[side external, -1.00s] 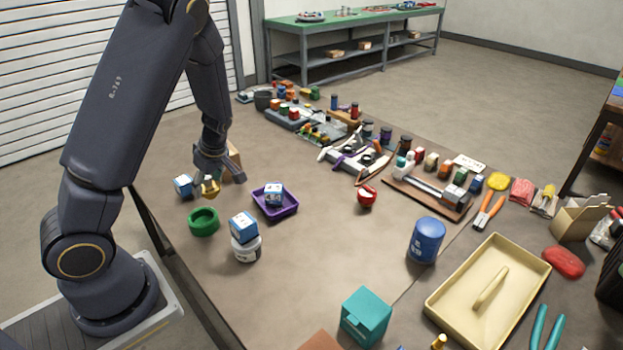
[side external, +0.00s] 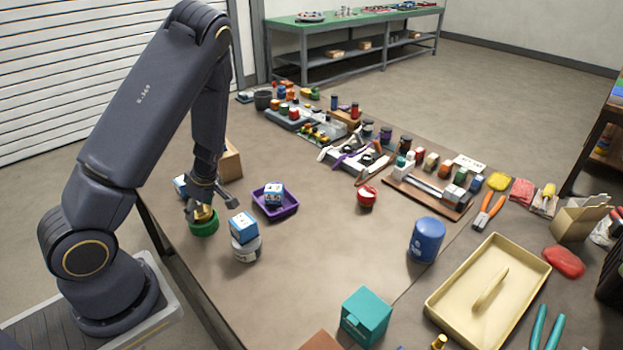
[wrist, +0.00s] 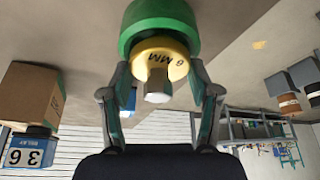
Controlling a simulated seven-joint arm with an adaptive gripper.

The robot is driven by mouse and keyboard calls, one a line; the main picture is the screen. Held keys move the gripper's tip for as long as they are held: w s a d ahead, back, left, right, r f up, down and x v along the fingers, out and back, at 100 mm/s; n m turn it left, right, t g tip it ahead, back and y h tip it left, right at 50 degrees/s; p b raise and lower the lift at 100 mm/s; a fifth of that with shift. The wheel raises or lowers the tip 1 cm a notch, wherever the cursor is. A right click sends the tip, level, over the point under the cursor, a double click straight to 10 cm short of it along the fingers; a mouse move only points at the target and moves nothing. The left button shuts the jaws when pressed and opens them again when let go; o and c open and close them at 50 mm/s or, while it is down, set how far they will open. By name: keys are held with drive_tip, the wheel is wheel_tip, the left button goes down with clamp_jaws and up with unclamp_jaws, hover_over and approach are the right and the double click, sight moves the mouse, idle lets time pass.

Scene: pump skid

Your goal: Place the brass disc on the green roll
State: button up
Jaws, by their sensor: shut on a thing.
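The brass disc (side external: 203,213) is yellow with a knob, and the wrist view shows "6 MM" on its face (wrist: 160,52). My gripper (side external: 205,208) is shut on the disc; in the wrist view its fingertips (wrist: 158,84) close on the disc's pale knob. The green roll (side external: 204,229) stands on the table at the left. The disc is at the top of the roll, over its opening, and in the wrist view the roll (wrist: 158,14) shows right behind the disc. I cannot tell whether the disc touches the roll.
A blue-and-white block (side external: 181,184) and a cardboard box (side external: 231,160) stand behind my gripper. A white jar (side external: 247,249) with a blue-and-white block on top stands right of the roll. A purple tray (side external: 289,211) holds another block.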

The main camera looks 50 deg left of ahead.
drive_tip(key=shift+f, duration=0.45)
drive_tip(key=o, duration=1.3)
drive_tip(key=shift+c, duration=0.2)
drive_tip(key=v, duration=1.2)
drive_tip(key=d+r+m+t+h, duration=0.4)
drive_tip(key=d+r+m, duration=0.45)
drive_tip(key=d, duration=0.35)
drive_tip(key=s+d+r+m+t, duration=0.1)
drive_tip(key=s+d+r+m, duration=0.2)
drive_tip(key=m, duration=0.4)
drive_tip(key=s+d+r+m+t, duration=0.2)
drive_tip(key=d+r+m, duration=0.3)
drive_tip(key=r+m, duration=0.2)
drive_tip(key=shift+s+d, duration=0.2)
drive_tip(key=shift+s, duration=0.15)
